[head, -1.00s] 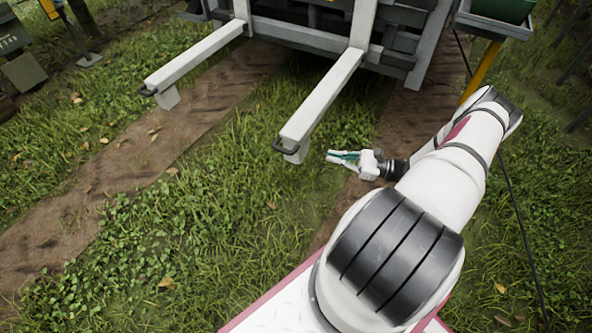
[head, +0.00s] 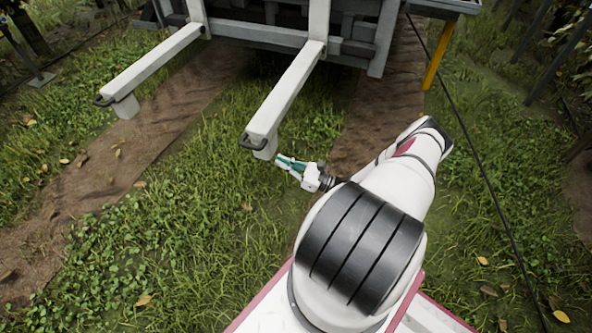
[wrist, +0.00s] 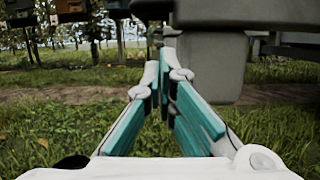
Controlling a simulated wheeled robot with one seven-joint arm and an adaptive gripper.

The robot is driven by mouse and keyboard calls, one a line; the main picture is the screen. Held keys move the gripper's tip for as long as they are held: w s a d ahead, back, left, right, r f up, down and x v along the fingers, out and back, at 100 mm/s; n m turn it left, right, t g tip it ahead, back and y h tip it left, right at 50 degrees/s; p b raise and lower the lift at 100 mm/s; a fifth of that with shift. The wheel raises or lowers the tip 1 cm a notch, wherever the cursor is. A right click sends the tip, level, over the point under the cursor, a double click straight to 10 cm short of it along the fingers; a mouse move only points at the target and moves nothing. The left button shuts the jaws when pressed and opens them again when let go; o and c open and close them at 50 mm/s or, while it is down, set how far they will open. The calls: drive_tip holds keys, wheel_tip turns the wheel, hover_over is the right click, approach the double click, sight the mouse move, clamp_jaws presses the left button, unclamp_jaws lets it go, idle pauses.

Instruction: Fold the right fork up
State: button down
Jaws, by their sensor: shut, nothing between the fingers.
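The right fork (head: 290,92) is a long pale beam. It reaches out from the grey carriage (head: 345,48), lowered, with a dark handle (head: 252,142) and a short foot (head: 265,151) at its free end. My gripper (head: 280,161) is just right of that foot, low over the grass; whether it touches cannot be told. In the wrist view the teal-padded fingers (wrist: 165,62) converge to shut tips with nothing held. The fork's underside (wrist: 255,14) and its foot (wrist: 215,66) stand right ahead, above and right of the tips. The handle is not clear in the wrist view.
The left fork (head: 155,62) is also lowered, with its own handle and foot. Grass and a dirt track (head: 75,165) lie below. A yellow post (head: 438,55) and a dark cable (head: 480,160) are at the right. Grass between the forks is clear.

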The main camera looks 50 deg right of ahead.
drive_tip(key=shift+w+a+r, duration=0.25)
drive_tip(key=shift+w+r, duration=0.5)
drive_tip(key=shift+r, duration=0.2)
drive_tip(key=shift+w+a+r, duration=0.2)
drive_tip(key=shift+w+r, duration=0.5)
drive_tip(key=shift+r, duration=0.25)
